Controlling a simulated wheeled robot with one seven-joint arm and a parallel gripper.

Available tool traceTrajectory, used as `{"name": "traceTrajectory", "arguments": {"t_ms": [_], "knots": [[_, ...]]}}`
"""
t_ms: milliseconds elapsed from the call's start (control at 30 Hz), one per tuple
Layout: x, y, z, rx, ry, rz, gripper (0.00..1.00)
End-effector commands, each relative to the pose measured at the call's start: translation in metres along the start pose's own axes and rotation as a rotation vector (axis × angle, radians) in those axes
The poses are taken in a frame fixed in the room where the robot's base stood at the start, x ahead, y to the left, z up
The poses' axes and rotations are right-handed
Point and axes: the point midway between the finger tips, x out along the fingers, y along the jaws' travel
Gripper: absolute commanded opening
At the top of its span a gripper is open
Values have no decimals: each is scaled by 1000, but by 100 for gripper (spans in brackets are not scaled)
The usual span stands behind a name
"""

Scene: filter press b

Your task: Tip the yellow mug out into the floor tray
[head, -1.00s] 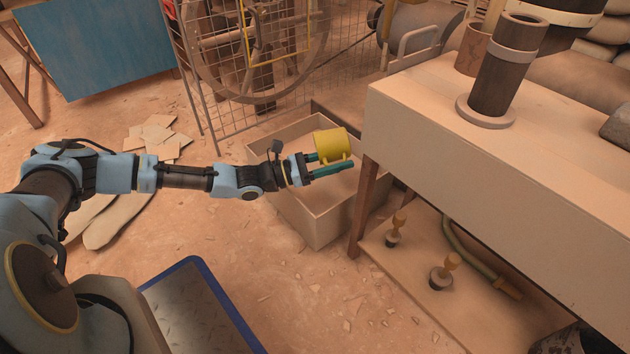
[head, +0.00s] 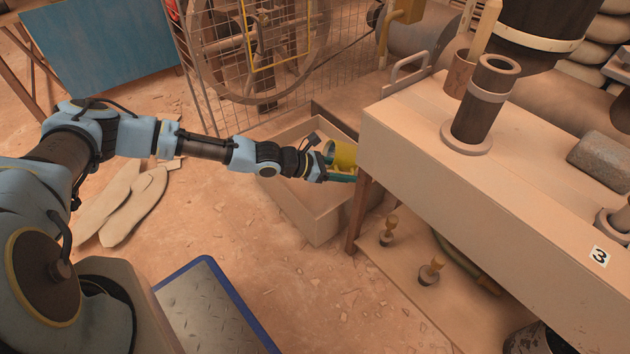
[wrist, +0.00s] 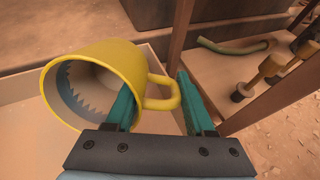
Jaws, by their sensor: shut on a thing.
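The yellow mug (head: 343,155) is in my gripper (head: 341,170), above the floor tray by the bench corner. It also shows in the wrist view (wrist: 105,60). There it lies tipped over, its mouth facing left and toward the camera. The floor tray (head: 318,228) is a pale open box on the ground. Its far right part is hidden by the bench, and its visible floor looks bare.
The pale bench (head: 470,175) stands close right of the mug, with a dark upright pipe (head: 482,110) on top. Stoppers and a hose (head: 450,245) are on its lower shelf. A mesh guard and wheel (head: 265,60) stand behind the tray. Floor in front is open.

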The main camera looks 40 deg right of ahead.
Motion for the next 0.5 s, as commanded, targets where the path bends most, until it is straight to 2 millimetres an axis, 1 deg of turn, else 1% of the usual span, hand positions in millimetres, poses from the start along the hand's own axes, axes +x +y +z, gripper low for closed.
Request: {"name": "traceTrajectory", "arguments": {"t_ms": [33,400,500], "knots": [[-1,-1,6,2,21,-1,0],[6,0,-4,16,205,1,0],[6,0,-2,20,253,1,0]]}}
